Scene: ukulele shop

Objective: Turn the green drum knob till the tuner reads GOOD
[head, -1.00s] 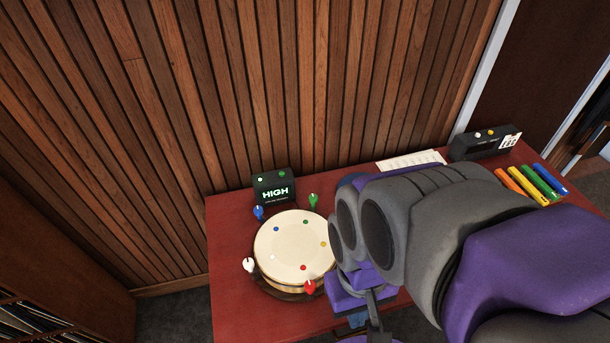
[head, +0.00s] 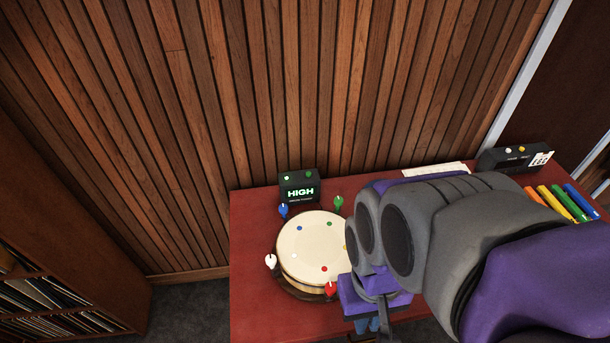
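The drum (head: 305,250), with a cream head and coloured dots, sits on the red table. Its green knob (head: 338,203) stands at the back right of the rim, clear of my arm in the picture. The tuner (head: 299,188), a black box behind the drum, reads HIGH in green letters. My gripper (head: 378,318) shows only in part at the front right of the drum, in front of and below the green knob. My arm covers the drum's right edge. I cannot tell whether the fingers are open or shut.
Other knobs on the rim are blue (head: 283,210), white (head: 271,262) and red (head: 331,289). Coloured bars (head: 565,203) and a black box (head: 516,157) lie at the table's right. Bare red table (head: 250,225) shows left of the drum. A shelf (head: 60,260) stands at far left.

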